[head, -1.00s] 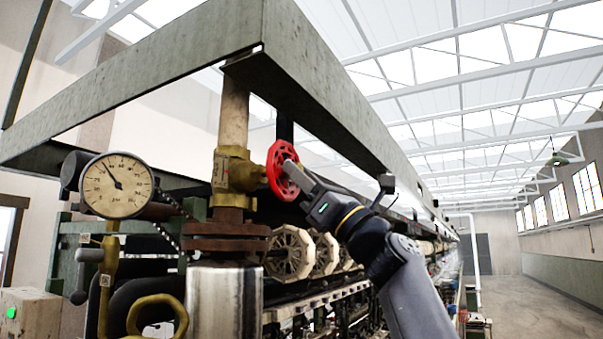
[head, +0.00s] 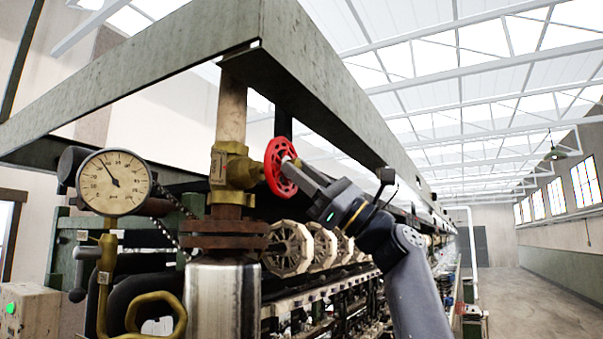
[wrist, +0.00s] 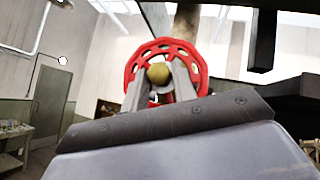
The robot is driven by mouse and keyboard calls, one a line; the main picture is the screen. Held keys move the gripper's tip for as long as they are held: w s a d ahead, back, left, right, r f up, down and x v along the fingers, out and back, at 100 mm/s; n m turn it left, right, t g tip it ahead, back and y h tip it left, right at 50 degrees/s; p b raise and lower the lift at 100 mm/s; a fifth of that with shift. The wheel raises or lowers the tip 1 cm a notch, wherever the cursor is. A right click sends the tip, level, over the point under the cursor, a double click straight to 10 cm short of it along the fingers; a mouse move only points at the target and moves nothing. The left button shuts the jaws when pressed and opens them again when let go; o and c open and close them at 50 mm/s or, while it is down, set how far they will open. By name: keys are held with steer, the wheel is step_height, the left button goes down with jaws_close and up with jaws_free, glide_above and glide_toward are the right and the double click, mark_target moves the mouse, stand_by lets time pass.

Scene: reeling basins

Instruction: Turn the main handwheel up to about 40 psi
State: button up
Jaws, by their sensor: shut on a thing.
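The red main handwheel (head: 275,176) sits on the right side of a brass valve (head: 232,170) on a vertical pipe. My gripper (head: 294,170) reaches it from the right, its fingers on the wheel's middle. In the wrist view the red wheel (wrist: 190,55) stands upright ahead. The two grey fingers (wrist: 161,88) are closed on the wheel around its brass-coloured hub (wrist: 158,73). The fingertips are partly hidden against the wheel. The round pressure gauge (head: 114,190) is left of the valve. Its needle points to the upper left; the numbers are too small to read surely.
A grey-green steel beam frame (head: 320,100) runs above and behind the wheel, close over my arm. Pale reels (head: 290,248) stand in a row below. A yellow handwheel (head: 157,318) is at the lower left. Open floor (head: 530,290) lies to the right.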

stand_by(0.3)
steer(key=o, duration=0.6)
steer(key=shift+o, duration=0.2)
steer(key=b+v, duration=0.5)
steer(key=v, duration=0.5)
steer(key=shift+d+f, duration=0.3)
